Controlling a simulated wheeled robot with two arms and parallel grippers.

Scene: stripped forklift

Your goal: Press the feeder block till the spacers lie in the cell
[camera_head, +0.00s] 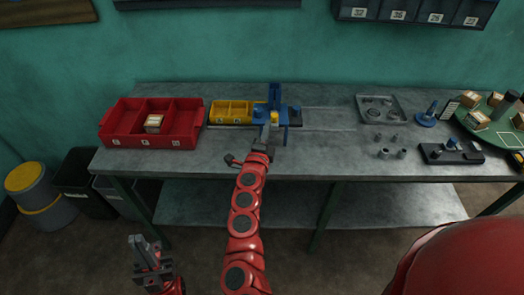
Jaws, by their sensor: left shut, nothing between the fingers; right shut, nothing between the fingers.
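The blue feeder (285,112) stands upright on the bench, just right of a yellow tray (222,106) split into cells. A small yellow part shows within the feeder. My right gripper (268,129) is shut and empty, its tips at the front of the feeder; I cannot tell whether they touch it. The gripper partly hides the feeder's lower front. My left gripper (137,243) is shut and empty, low in front of the bench at the left. I cannot make out any spacers in the tray's cells.
A red bin (120,121) holding a small box (153,123) sits left of the yellow tray. A grey tray (379,101), loose metal parts, a black fixture (450,153) and a green round stand (480,128) are at the right. The bench middle is clear.

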